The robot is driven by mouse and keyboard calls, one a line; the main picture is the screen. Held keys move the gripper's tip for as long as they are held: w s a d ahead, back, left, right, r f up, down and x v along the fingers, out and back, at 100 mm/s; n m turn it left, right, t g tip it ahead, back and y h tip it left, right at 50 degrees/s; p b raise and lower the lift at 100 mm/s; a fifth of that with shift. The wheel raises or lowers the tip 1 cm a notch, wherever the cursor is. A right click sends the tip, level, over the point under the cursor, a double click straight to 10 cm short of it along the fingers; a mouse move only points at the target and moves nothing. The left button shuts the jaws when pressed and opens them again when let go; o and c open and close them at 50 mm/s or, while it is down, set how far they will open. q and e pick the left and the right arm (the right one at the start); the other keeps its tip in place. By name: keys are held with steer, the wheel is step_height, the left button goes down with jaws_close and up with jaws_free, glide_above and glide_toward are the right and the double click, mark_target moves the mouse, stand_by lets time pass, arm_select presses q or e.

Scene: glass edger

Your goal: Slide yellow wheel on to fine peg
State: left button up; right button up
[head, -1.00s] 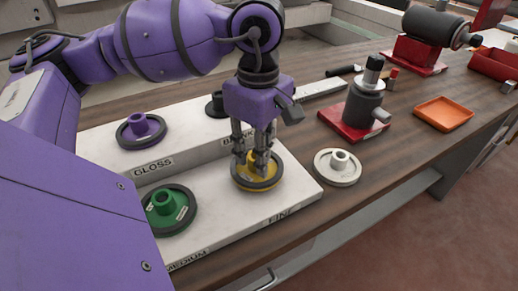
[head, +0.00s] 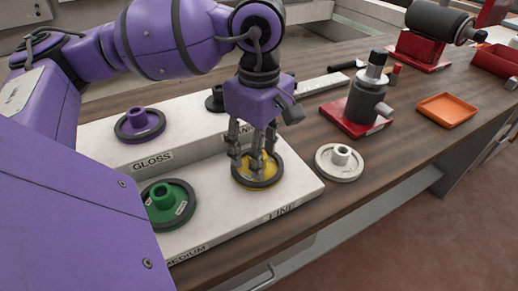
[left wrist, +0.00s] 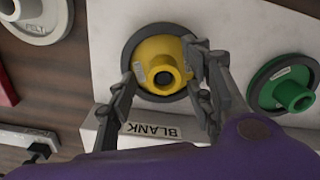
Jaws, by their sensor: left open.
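The yellow wheel (head: 262,180), with a dark rim and a raised hub, lies flat at the front right end of the white stepped rack (head: 296,186), by the label FINE. In the left wrist view the yellow wheel (left wrist: 150,55) shows from above, with a dark hole in its hub. No peg can be made out; the wheel covers that spot. My left gripper (head: 253,160) is open just above the wheel, pointing down. Its fingers stand on either side of the hub, apart from it as far as I can tell. My right gripper is not in view.
A green wheel (head: 170,207) sits left of the yellow one, and a purple wheel (head: 140,126) on the back step. A white wheel (head: 339,163) lies on the bench to the right. A red-based device (head: 357,115) and an orange tray (head: 446,111) stand farther right.

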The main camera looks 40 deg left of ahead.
arm_select(q)
step_height(320, 180, up, 12)
stand_by(0.5)
stand_by(0.4)
